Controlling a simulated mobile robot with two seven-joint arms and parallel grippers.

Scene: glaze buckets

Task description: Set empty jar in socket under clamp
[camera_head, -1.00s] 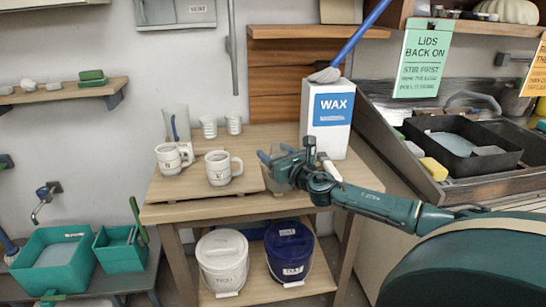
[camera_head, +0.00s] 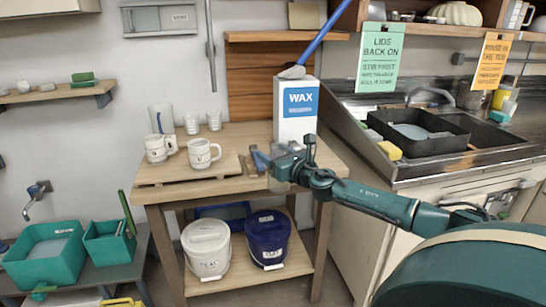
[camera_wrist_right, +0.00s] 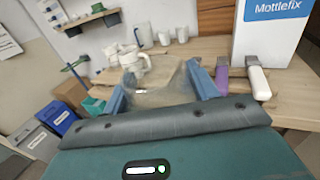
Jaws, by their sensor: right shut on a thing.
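My right gripper (camera_head: 268,162) is at the front right of the wooden table, in front of the WAX box. In the right wrist view its two blue fingers (camera_wrist_right: 158,88) stand apart on either side of a clear, see-through jar (camera_wrist_right: 158,84). The jar looks empty and is gripped between them. In the head view the jar (camera_head: 279,184) shows faintly below the fingers, near the table's front edge. I cannot tell whether it touches the table. I cannot make out a socket or a clamp in these frames. My left gripper is not in view.
A sink counter (camera_head: 400,165) is at right.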

